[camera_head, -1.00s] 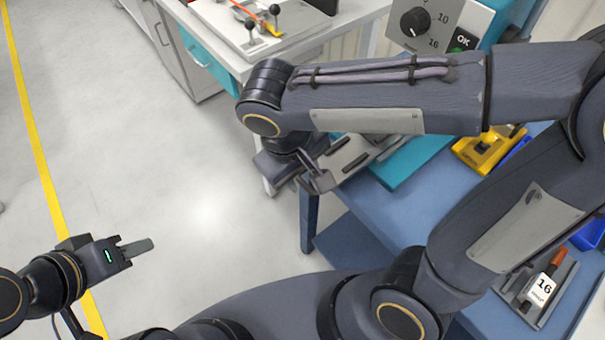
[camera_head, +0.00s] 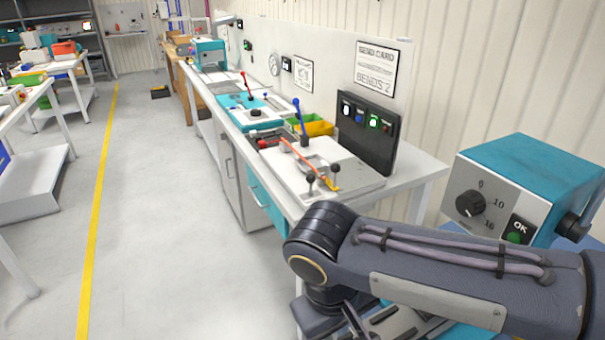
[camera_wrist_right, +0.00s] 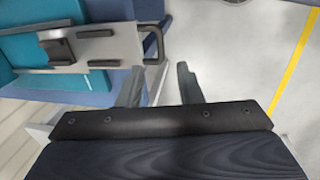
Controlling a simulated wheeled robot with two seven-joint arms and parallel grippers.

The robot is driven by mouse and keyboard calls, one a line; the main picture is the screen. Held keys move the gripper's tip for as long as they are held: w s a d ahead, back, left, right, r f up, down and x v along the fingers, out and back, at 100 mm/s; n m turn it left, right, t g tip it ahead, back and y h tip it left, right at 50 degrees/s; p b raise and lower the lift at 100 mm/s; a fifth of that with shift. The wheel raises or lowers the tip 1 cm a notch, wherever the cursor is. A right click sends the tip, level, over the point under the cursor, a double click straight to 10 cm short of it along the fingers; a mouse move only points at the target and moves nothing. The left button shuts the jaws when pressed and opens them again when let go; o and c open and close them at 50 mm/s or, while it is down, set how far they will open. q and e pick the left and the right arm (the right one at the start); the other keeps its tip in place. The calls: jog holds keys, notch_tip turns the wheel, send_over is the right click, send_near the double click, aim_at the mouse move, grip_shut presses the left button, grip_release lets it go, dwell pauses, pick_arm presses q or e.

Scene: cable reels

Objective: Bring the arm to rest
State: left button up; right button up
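My right arm reaches in from the right in the head view, its dark wrist bent down beside the blue bench at lower right. My right gripper (camera_wrist_right: 160,76) shows in the right wrist view with its two fingers apart and nothing between them. In the head view only part of it shows at the bottom edge, below the wrist. A grey plate with a black handle (camera_wrist_right: 153,45) lies beyond the fingers, on a teal block at the bench edge; the gripper looks apart from it. My left gripper is out of view.
A teal-topped machine with a dial (camera_head: 530,185) stands right, behind my right arm. A white workbench (camera_head: 425,165) holds a lever fixture (camera_head: 310,165) and a dark button panel (camera_head: 368,130). Open floor (camera_head: 170,220) with a yellow line (camera_head: 98,215) lies left.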

jog(key=s+d+f+m+t+y, duration=0.1)
jog(key=s+d+y, duration=0.1)
jog(key=d, duration=0.2)
jog(key=s+d+f+m+t+y, duration=0.1)
jog(key=s+d+m, duration=0.1)
jog(key=d, duration=0.1)
jog(key=s+d+f+m+t+y, duration=0.1)
jog(key=d+m+y, duration=0.1)
jog(key=d, duration=0.2)
jog(key=shift+s+d+f+t+y+p, duration=0.3)
jog(key=shift+s+d+f+t+p, duration=0.05)
jog(key=shift+s+t+p, duration=0.05)
jog(key=shift+s+d+f+m+t, duration=0.15)
jog(key=shift+d+f+m+t, duration=0.1)
jog(key=shift+m+t, duration=0.35)
dwell(0.3)
